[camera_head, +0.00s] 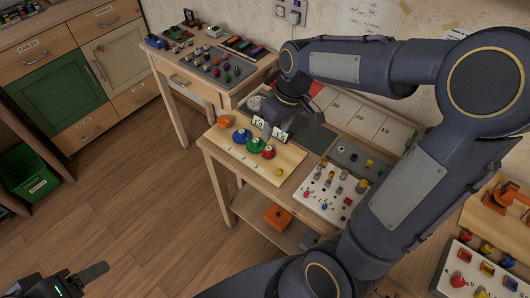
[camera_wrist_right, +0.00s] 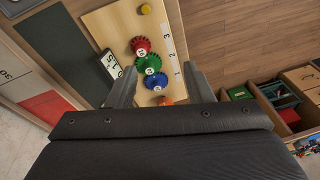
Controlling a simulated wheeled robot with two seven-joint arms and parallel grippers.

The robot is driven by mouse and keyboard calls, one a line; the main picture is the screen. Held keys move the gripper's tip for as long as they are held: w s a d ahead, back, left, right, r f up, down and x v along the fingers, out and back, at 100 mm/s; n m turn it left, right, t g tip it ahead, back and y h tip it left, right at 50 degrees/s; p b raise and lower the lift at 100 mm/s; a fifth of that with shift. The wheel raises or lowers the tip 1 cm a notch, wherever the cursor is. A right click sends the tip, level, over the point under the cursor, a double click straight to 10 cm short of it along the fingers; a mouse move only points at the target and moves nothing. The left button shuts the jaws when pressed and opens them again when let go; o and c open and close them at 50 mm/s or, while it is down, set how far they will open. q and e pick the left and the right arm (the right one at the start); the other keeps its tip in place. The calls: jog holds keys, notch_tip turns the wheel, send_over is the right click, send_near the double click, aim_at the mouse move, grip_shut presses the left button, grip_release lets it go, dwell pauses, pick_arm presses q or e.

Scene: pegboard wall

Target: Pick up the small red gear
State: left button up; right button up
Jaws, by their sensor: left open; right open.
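The red gear (camera_head: 268,152) lies on a pale wooden board (camera_head: 236,155), at the end of a row with green (camera_head: 254,145), blue (camera_head: 241,136) and orange (camera_head: 225,121) gears. In the right wrist view the red gear (camera_wrist_right: 140,45) is beyond the fingertips, past the green gear (camera_wrist_right: 147,65). My right gripper (camera_wrist_right: 160,85) is open and empty, its fingers either side of the row near the blue gear (camera_wrist_right: 155,81). In the head view my right gripper (camera_head: 271,126) hangs over the board's back edge. My left gripper (camera_head: 88,280) is open at the lower left, far from the gears.
A small yellow piece (camera_head: 278,172) sits on the board near the red gear. A panel of knobs and switches (camera_head: 328,192) is to the right. A second table (camera_head: 190,72) with coloured parts stands behind left. An orange box (camera_head: 278,216) is on the shelf below.

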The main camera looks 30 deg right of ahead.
jog(key=n+g+h, duration=0.2)
send_near(268, 148)
jog(key=shift+w+f, duration=0.25)
jog(key=shift+f, duration=0.1)
jog(key=f, duration=0.4)
jog(key=s+f, duration=0.1)
jog(key=f, duration=0.2)
jog(key=shift+d, duration=0.15)
jog(key=shift+f, duration=0.5)
jog(key=shift+c, duration=0.2)
grip_shut()
jog(key=shift+r, duration=0.2)
